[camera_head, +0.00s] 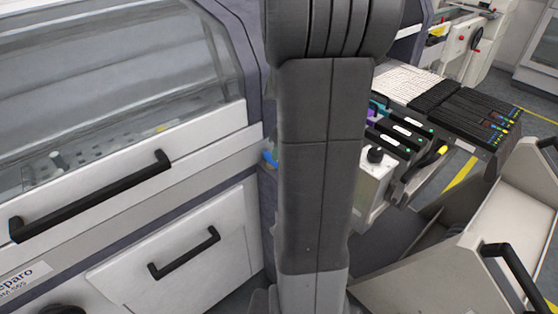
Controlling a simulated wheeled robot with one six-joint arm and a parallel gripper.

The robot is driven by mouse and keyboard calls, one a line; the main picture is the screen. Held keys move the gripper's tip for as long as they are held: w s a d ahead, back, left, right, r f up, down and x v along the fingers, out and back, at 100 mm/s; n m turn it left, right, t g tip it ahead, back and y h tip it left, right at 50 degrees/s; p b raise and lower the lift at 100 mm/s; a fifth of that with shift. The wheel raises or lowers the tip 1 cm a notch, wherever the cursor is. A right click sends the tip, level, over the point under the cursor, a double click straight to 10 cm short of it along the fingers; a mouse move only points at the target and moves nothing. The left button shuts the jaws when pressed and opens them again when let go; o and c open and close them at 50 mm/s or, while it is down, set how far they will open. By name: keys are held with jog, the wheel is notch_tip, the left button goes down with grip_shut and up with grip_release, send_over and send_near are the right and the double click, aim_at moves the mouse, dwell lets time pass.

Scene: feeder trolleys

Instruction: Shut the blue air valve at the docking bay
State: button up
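A small blue part (270,158), which looks like the blue air valve, shows at the edge of the machine's dark corner post, just left of my arm. Most of it is hidden behind my arm, so I cannot tell whether its handle is turned open or shut. My grey arm link stands upright across the middle of the view. My gripper is not in view.
A machine with a clear cover and black handles (182,252) fills the left. Right of my arm are a feeder bank (470,115) and a white box with a black knob (375,175). A light trolley with a black handle (520,280) stands at lower right.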

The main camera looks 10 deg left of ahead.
jog(key=x, duration=0.5)
jog(key=shift+a+f, duration=0.1)
jog(key=shift+f, duration=0.3)
grip_shut()
